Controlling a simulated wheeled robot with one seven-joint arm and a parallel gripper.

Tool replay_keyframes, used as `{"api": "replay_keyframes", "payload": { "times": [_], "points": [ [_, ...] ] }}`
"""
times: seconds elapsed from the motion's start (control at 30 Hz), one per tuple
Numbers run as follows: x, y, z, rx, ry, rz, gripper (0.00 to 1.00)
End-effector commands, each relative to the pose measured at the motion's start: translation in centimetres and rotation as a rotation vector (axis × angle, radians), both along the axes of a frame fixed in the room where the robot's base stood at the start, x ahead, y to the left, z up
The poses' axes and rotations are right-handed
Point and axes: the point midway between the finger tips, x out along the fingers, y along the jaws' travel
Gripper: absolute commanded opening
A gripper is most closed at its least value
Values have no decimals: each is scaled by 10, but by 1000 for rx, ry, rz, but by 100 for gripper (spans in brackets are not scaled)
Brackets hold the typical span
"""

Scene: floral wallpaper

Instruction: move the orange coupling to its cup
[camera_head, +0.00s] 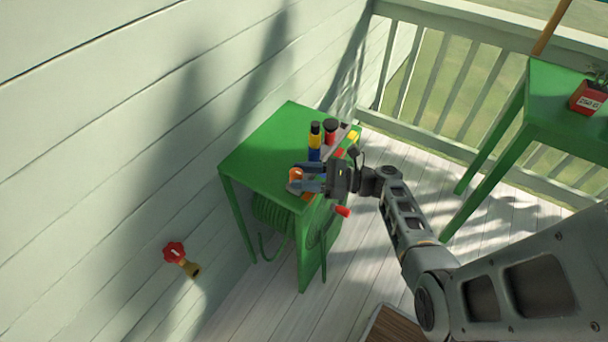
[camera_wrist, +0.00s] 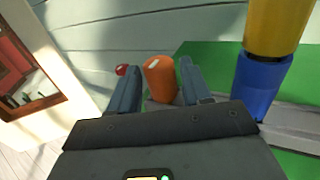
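The orange coupling (camera_head: 296,174) is at the front edge of the green table (camera_head: 262,146), by my gripper's fingers. In the wrist view the orange coupling (camera_wrist: 160,82) stands between the two fingers, with a narrow gap on each side. My gripper (camera_head: 308,178) is open around or just behind it; I cannot tell how deep the coupling sits between the fingers. A small grey round piece (camera_head: 293,188) shows below the coupling, partly hidden by a finger. I cannot tell whether it is a cup.
A blue and yellow cylinder (camera_head: 315,142) with a dark top stands close behind my gripper; it looms at right in the wrist view (camera_wrist: 262,85). A dark red-banded container (camera_head: 331,130) is beside it. A red tap (camera_head: 174,252) juts from the wall. The table's left part is clear.

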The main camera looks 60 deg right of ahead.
Motion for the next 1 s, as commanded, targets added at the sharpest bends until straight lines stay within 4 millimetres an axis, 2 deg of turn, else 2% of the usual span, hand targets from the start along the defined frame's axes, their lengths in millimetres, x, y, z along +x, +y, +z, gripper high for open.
{"api": "replay_keyframes", "payload": {
  "times": [0.03, 0.17, 0.47, 0.8, 1.0],
  "points": [
    [0, 0, 0, 0, 0, 0, 54],
    [0, 0, 0, 0, 0, 0, 64],
    [-4, -2, -1, 0, 0, -1, 64],
    [-49, -26, -2, 0, 1, -4, 64],
    [-66, -35, -1, -1, 0, -1, 64]
  ]
}}
